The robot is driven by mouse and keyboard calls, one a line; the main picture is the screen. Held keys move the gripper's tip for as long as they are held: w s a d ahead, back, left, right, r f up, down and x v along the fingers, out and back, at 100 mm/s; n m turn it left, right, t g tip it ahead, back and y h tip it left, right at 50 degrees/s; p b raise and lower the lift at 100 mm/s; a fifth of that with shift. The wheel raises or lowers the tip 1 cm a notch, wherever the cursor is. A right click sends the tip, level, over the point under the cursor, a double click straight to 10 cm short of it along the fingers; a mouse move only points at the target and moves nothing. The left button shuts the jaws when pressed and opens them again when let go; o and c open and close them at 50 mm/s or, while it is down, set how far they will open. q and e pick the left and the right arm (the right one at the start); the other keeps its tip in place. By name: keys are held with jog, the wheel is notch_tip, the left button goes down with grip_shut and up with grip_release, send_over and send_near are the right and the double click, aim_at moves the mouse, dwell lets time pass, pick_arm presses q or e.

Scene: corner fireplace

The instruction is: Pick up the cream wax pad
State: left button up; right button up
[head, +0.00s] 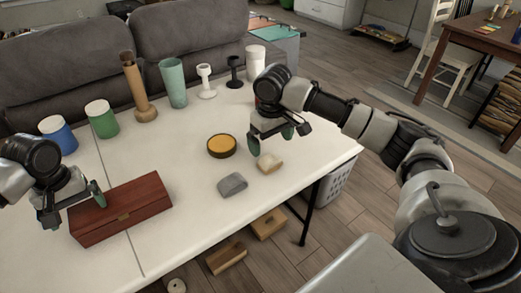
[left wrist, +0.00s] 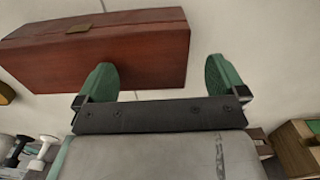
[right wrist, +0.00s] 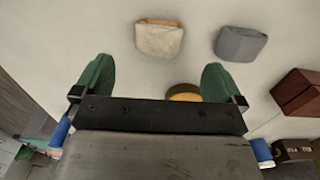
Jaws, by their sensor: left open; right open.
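The cream wax pad (head: 269,163) lies on the white table, right of the grey pad (head: 232,185). In the right wrist view the cream pad (right wrist: 159,38) is ahead of the fingers, slightly left of the middle, with clear space between. My right gripper (head: 271,139) is open and empty, just above and behind the cream pad in the head view. My left gripper (head: 75,205) is open and empty over the dark red wooden box (head: 122,212); in the left wrist view the box (left wrist: 120,50) lies beyond its fingers.
A round tin with a yellow top (head: 221,146) stands left of my right gripper. Blue (head: 58,135) and green (head: 102,119) jars, a brown brush holder (head: 139,90), a teal cup (head: 173,83) and candle holders line the back. The table's right edge is near the cream pad.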

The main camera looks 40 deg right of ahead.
aim_at(270, 158)
notch_tip(270, 158, down, 8)
jog(key=shift+w+d+r, duration=0.1)
jog(key=shift+d, duration=0.05)
dwell(0.3)
jog(key=shift+c, duration=0.2)
jog(key=c, duration=1)
